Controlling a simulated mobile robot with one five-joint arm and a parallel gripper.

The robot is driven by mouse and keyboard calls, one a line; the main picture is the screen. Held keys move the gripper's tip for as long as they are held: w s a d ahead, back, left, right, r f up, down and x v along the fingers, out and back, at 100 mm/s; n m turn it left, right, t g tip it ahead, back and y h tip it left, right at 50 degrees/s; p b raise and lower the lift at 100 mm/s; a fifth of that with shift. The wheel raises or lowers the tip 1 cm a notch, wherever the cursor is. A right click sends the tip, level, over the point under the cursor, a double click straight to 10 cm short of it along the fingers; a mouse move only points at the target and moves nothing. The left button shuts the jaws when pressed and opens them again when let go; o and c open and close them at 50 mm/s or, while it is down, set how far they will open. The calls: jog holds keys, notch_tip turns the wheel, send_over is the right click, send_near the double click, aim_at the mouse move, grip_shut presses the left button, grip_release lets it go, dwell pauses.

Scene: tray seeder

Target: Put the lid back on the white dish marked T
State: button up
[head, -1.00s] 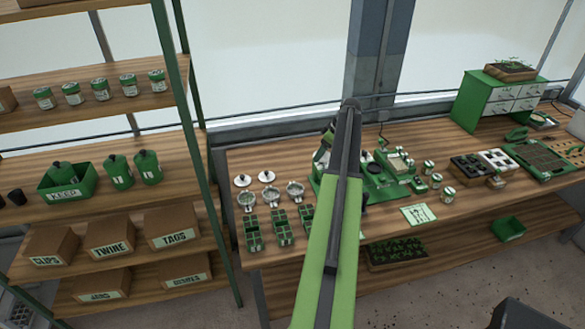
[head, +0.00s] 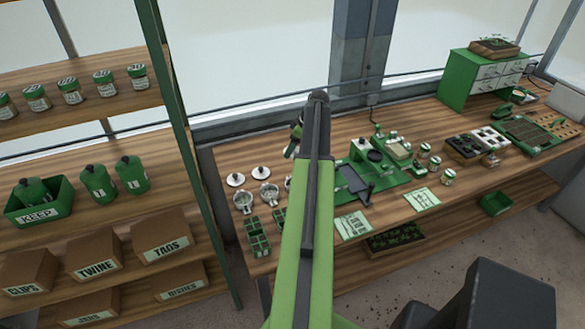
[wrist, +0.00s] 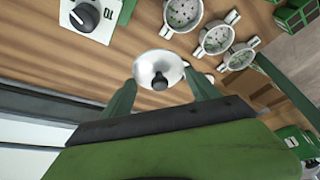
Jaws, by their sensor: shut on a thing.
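My gripper (wrist: 160,84) is shut on a round white lid (wrist: 172,66) with a black knob, between its two green fingers. In the head view the lid (head: 290,153) shows as a small pale edge beside my arm, which hides most of the gripper. Three white dishes with side tabs stand in a row on the bench: a left one (head: 242,202), a middle one (head: 268,194) and a right one (head: 289,184), partly behind my arm. The wrist view shows their pale, speckled insides, uncovered. I cannot read which is marked T. The held lid is apart from them.
Two other white lids (head: 235,180) (head: 261,172) lie behind the dishes. Green seedling trays (head: 257,238) stand in front. A green machine (head: 372,180) is right of my arm. A shelf post (head: 190,150) rises at the bench's left end.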

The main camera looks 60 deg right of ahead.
jog(key=s+a+f+b, duration=0.1)
jog(key=a+f+b, duration=0.1)
jog(key=f, duration=0.1)
jog(key=s+a+f+b, duration=0.1)
jog(key=a+f+b, duration=0.1)
jog(key=f+b, duration=0.1)
jog(key=s+a+f+b, duration=0.2)
jog(key=f+b, duration=0.1)
jog(key=shift+s+f, duration=0.1)
jog(key=shift+f, duration=0.1)
jog(key=shift+f, duration=0.15)
dwell(2.0)
jog(key=o, duration=1.4)
jog(key=shift+o, duration=0.6)
notch_tip(320, 180, up, 7)
jog(key=p, duration=0.6)
jog(key=shift+p, duration=0.35)
